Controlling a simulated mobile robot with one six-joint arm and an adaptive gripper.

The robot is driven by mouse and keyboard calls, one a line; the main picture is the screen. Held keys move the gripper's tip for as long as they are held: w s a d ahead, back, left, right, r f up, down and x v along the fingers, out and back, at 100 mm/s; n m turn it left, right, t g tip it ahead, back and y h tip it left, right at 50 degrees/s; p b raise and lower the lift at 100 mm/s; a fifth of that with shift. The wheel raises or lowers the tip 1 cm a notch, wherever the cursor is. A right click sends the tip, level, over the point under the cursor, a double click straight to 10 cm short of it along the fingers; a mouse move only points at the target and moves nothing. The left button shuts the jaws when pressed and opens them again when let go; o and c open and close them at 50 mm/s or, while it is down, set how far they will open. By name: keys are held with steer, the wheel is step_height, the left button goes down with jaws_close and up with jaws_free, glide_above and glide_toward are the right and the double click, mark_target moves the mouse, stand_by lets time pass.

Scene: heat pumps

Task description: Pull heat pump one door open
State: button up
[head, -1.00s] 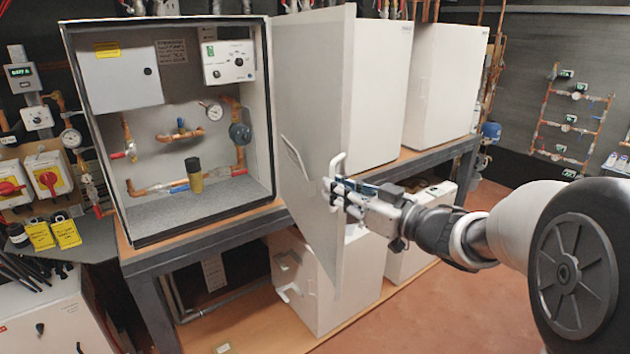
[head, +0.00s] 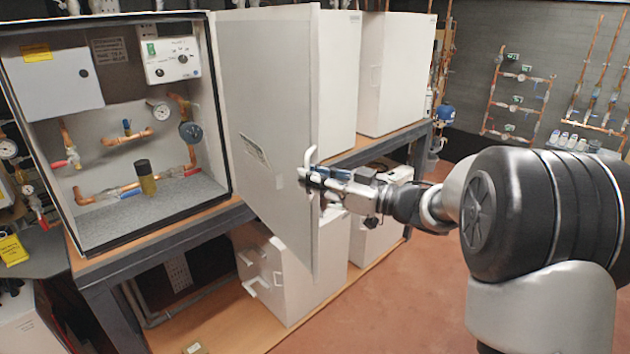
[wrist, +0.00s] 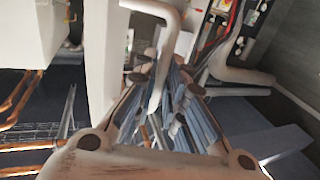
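The heat pump one cabinet (head: 222,120) stands at the left of the head view with its front uncovered. Pipes, a gauge and a control box show inside. Its white door (head: 270,100) is swung well out, hinged on the cabinet's right side, with its inner face and label towards the camera. The door's bent white handle (head: 310,156) is at its free edge. My gripper (head: 308,176) is at this handle, its fingers closed about it. In the wrist view the handle (wrist: 168,50) runs down between the fingers (wrist: 158,100); the exact contact is partly hidden.
Two more white cabinets (head: 398,75) stand on the bench (head: 150,232) behind the door. White boxes (head: 300,275) sit on the lower shelf under the door. The red floor (head: 400,310) at the front right is clear.

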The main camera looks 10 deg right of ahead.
steer(key=shift+o, duration=0.8)
steer(key=shift+w+a+f, duration=0.2)
steer(key=shift+w+a, duration=0.2)
steer(key=shift+w, duration=0.3)
steer(key=shift+s+d, duration=0.2)
steer(key=shift+s, duration=0.15)
steer(key=v, duration=1.2)
steer(key=shift+w, duration=0.1)
